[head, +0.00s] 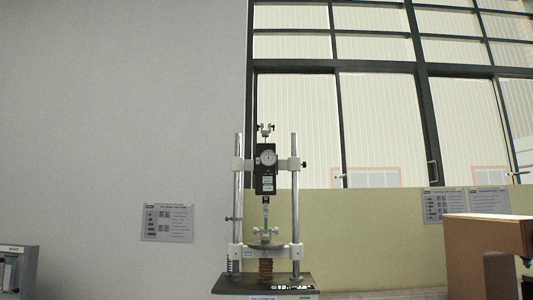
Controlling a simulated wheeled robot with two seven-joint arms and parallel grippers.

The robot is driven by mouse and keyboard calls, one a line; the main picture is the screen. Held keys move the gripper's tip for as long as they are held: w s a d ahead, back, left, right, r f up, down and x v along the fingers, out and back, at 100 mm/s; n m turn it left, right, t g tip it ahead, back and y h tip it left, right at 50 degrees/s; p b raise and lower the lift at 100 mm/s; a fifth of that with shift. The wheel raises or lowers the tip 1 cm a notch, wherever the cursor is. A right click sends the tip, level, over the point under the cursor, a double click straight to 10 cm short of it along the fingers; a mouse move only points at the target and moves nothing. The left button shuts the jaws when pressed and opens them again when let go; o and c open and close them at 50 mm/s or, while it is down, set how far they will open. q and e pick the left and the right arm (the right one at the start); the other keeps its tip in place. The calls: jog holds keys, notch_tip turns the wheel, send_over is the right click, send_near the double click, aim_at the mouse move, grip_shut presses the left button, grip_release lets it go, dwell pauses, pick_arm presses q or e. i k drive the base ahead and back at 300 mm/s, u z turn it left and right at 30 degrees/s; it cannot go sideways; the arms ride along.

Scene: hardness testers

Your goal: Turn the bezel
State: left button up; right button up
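A hardness tester (265,284) stands at the bottom middle of the head view, with a dark base and two upright metal columns. A black gauge body (265,184) is clamped between the columns. Its round white dial with the bezel (267,157) sits on the upper part of this body and faces me. The dial marks are too small to read. Below the gauge, a small green piece shows above a round plate (266,246). Neither of my grippers shows in this view.
A brown box-like machine (489,232) stands at the right edge. A grey device (17,272) is at the lower left edge. The space around the tester's columns looks clear.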

aim_at(265, 161)
jog(key=u, duration=0.7)
jog(key=i, duration=0.95)
jog(key=z, duration=0.05)
